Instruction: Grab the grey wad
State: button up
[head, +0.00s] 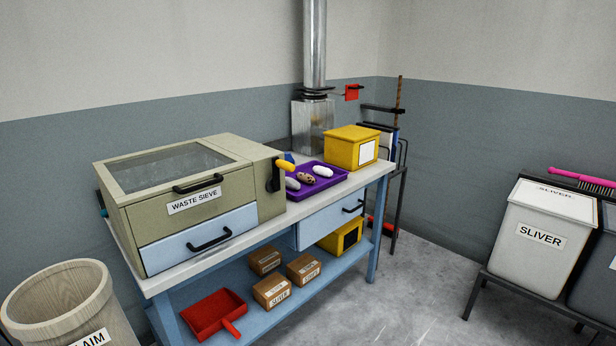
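A small grey wad (293,184) lies at the left end of a purple tray (331,184) on the workbench. A brown speckled wad (305,178) lies just right of it, and a white wad (322,171) lies further right on the same tray. The grey wad is close to the right side of the waste sieve (187,205). My gripper is not in view.
A black crank (272,180) with a yellow grip (286,166) sticks out beside the tray's left end. A yellow box (351,150) stands behind the tray. The bench top (300,209) is bare in front. Boxes and a red dustpan (214,313) fill the lower shelf.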

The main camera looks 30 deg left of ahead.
aim_at(290, 183)
jog(key=i+l+u, duration=0.15)
jog(key=i+u, duration=0.25)
jog(key=i+l+u, duration=1.25)
jog(key=k+j, duration=0.05)
